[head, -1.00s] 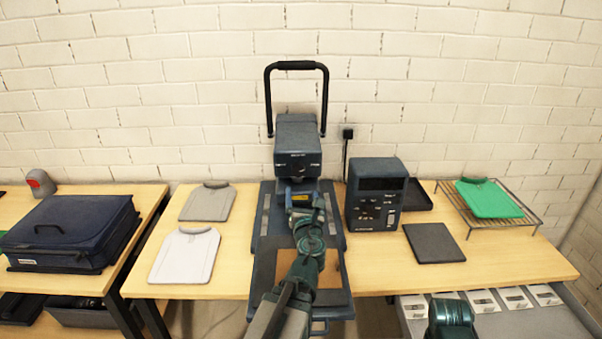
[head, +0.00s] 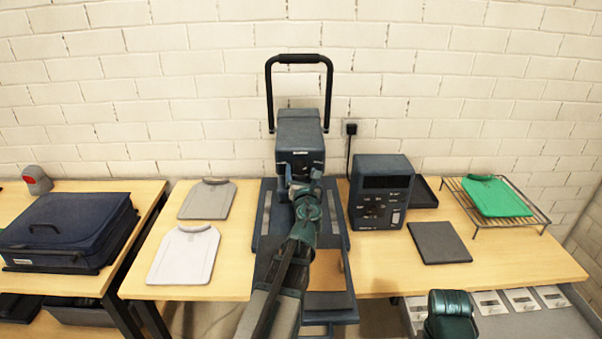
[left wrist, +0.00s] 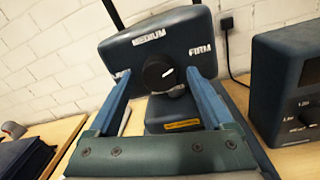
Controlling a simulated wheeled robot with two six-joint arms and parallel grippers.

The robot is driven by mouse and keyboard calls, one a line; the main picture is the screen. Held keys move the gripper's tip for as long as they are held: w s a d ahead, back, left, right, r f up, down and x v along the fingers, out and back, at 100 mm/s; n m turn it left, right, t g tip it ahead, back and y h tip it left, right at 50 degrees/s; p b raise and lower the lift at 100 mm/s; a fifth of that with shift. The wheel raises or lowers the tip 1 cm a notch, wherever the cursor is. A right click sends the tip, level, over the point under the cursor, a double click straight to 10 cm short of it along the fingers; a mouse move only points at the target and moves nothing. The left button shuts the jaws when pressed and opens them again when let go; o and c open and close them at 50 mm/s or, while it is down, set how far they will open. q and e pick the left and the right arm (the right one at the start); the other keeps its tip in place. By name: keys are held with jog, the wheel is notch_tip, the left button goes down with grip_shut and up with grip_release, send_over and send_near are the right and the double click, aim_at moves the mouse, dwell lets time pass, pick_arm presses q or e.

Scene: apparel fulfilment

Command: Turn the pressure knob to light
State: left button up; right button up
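The pressure knob (left wrist: 158,75) is a round black dial on the dark blue front of the heat press head (head: 301,130). In the left wrist view "MEDIUM" is printed above it and "FIRM" to its upper right. A short white mark on the knob lies on its right side, roughly toward "FIRM". My left gripper (left wrist: 159,72) is open, with one blue finger on each side of the knob in the picture. Gaps show between fingers and knob. In the head view my left gripper (head: 300,182) is in front of the press head. My right gripper is out of view.
A control box (head: 380,192) stands close on the right of the press. A black handle (head: 298,60) rises above it. Grey (head: 207,200) and white (head: 184,255) garments lie left. A dark flat pad (head: 439,242) and a green garment on a wire rack (head: 540,222) are right.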

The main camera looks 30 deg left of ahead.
pick_arm(q)
grip_shut()
